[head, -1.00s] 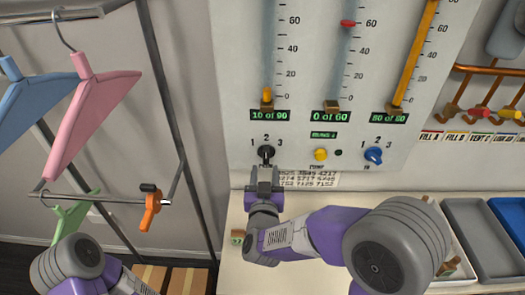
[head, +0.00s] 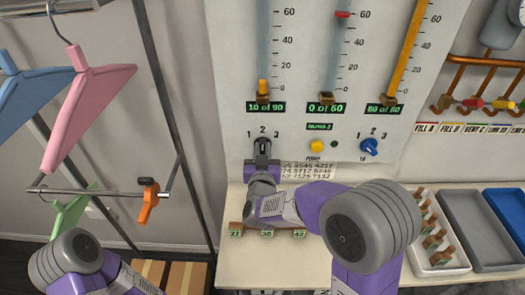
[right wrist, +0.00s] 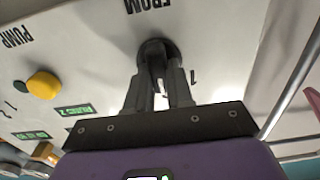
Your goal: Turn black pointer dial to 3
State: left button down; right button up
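The black pointer dial (head: 262,145) is on the white panel under the left gauge, with 1, 2 and 3 printed around its top. My right gripper (head: 262,156) is at the dial from below, its fingers closed in on it. In the right wrist view, the two dark fingers (right wrist: 158,82) reach either side of the dial's raised pointer, with a narrow gap between them. The round base of the black dial (right wrist: 157,45) shows behind the fingertips. The fingers hide most of the pointer, so I cannot tell which number it points to. My left gripper is out of view.
A yellow button (head: 316,146) and a blue dial (head: 369,147) are to the right on the panel. Small labelled blocks (head: 267,233) stand on the shelf below. A white tray (head: 465,262) holds more blocks. A hanger rail (head: 105,194) is at the left.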

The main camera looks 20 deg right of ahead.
grip_shut()
jog(key=shift+f+m+b, duration=0.15)
jog(key=shift+m+b, duration=0.55)
jog(key=shift+b, duration=0.1)
jog(key=m+b, duration=0.4)
jog(key=shift+d+f, duration=0.1)
jog(key=shift+d, duration=0.05)
jog(key=m+b, duration=0.3)
jog(key=shift+m+b, duration=0.8)
jog(key=shift+b, duration=0.05)
